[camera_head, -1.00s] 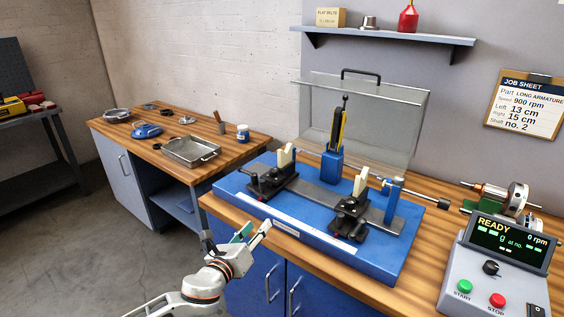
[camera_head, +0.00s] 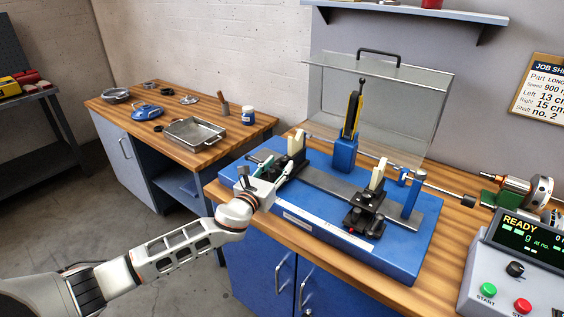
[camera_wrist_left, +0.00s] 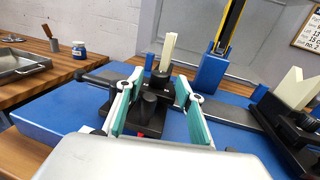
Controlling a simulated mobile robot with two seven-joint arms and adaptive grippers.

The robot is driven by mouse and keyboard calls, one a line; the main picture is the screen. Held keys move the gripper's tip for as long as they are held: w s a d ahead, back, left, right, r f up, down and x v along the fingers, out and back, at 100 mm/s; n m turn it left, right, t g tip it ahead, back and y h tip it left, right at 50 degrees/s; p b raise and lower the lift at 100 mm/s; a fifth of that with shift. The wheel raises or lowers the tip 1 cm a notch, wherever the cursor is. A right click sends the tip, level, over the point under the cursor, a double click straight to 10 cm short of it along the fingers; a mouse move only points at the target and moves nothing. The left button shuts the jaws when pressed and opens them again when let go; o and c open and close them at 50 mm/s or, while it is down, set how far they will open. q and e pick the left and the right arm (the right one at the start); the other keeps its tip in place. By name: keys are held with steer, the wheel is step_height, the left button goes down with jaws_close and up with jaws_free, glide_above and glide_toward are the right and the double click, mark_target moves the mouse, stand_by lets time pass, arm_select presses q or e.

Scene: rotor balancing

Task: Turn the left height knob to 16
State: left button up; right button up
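The left support (camera_wrist_left: 172,48), a cream V-block on a black carriage, stands at the left of the blue balancing base (camera_head: 400,262). Its black knob (camera_wrist_left: 148,103) shows in the left wrist view, between my fingers. I cannot tell which of the carriage's black knobs sets the height, and no scale reading is legible. My left gripper (camera_wrist_left: 157,108) is open, with teal-padded fingers on either side of the knob. Whether they touch it is unclear. In the head view the gripper (camera_head: 268,174) covers much of the left carriage. My right gripper is not in view.
The right support (camera_head: 377,178) with its black carriage stands farther right on the base. A blue post with a black-and-yellow upright (camera_head: 352,112) rises behind. A clear cover (camera_head: 395,100) stands open at the back. The control box (camera_head: 500,270) is at the right.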

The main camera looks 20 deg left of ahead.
arm_select(q)
steer(key=shift+w+d, duration=0.2)
steer(key=shift+w, duration=1.15)
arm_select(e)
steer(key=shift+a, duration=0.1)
arm_select(q)
jaws_close()
steer(key=shift+a+m+h+b, duration=0.2)
steer(key=shift+m+h+b, duration=0.25)
steer(key=shift+h, duration=0.15)
steer(key=shift+w+m+h+b, duration=0.1)
steer(key=shift+m+h+b, duration=0.15)
steer(key=shift+h+b, duration=0.25)
steer(key=shift+a+m+g+h+b, duration=0.1)
steer(key=shift+m+g+h+b, duration=0.5)
steer(key=shift+h+b, duration=0.3)
steer(key=shift+m+h, duration=0.3)
steer(key=shift+h, duration=0.1)
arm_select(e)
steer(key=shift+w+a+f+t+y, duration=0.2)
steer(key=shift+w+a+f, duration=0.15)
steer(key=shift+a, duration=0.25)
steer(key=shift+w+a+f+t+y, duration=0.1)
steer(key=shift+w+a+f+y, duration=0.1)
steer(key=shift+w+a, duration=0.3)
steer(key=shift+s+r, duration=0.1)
